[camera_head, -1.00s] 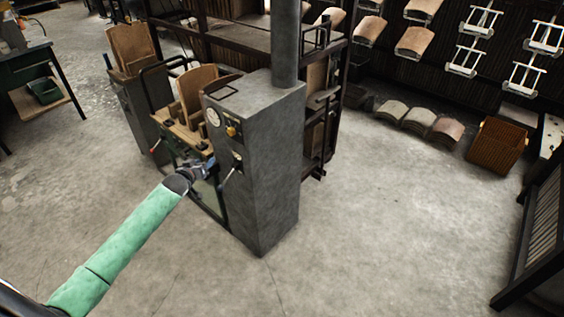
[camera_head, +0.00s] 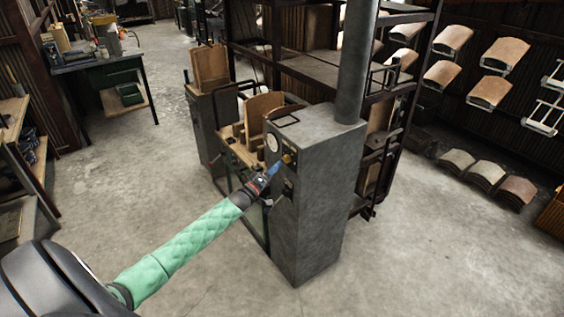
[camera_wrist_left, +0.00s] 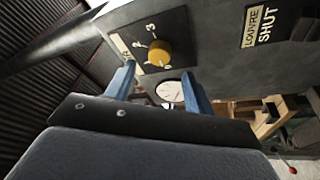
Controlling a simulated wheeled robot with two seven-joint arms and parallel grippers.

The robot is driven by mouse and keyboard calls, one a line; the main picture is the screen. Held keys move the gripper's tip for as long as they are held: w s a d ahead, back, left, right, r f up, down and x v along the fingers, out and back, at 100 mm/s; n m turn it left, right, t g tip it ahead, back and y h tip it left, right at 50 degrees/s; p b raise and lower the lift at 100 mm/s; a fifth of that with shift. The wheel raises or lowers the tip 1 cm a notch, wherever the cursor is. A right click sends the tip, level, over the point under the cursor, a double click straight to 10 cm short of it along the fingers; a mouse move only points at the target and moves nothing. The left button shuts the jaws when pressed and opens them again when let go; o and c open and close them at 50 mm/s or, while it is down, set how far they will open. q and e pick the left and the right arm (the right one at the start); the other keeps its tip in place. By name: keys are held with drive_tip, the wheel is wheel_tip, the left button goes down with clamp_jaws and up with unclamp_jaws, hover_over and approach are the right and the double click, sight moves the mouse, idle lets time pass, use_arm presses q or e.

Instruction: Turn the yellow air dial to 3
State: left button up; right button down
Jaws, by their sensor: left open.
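The yellow air dial (camera_wrist_left: 157,53) sits on a black plate with numbers on the grey machine cabinet. A "3" is readable on the plate near the dial. The dial also shows small in the head view (camera_head: 287,158). My left gripper (camera_wrist_left: 163,80) has its two blue fingers apart and empty, pointing at the panel just short of the dial. In the head view the left gripper (camera_head: 275,170) is close to the cabinet front, by the dial. I cannot tell which number the dial points to. My right gripper is not in view.
The grey cabinet (camera_head: 320,190) carries a round white gauge (camera_head: 272,142) beside the dial. A "LOUVRE SHUT" label (camera_wrist_left: 262,25) is on the panel. A workbench (camera_head: 100,62) is at the far left.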

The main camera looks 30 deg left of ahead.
sight(285, 160)
use_arm(q)
drive_tip(key=p+x, duration=0.1)
drive_tip(key=x, duration=0.2)
drive_tip(key=shift+w+r, duration=0.15)
drive_tip(key=shift+r, duration=0.05)
drive_tip(key=shift+p+x, duration=0.3)
drive_tip(key=shift+x, duration=0.5)
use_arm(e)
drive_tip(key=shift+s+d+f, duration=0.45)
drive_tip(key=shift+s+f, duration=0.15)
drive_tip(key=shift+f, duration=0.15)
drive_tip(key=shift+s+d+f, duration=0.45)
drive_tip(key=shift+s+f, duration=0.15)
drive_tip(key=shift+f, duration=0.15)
use_arm(q)
drive_tip(key=shift+f, duration=0.15)
drive_tip(key=shift+c, duration=0.2)
drive_tip(key=c, duration=0.9)
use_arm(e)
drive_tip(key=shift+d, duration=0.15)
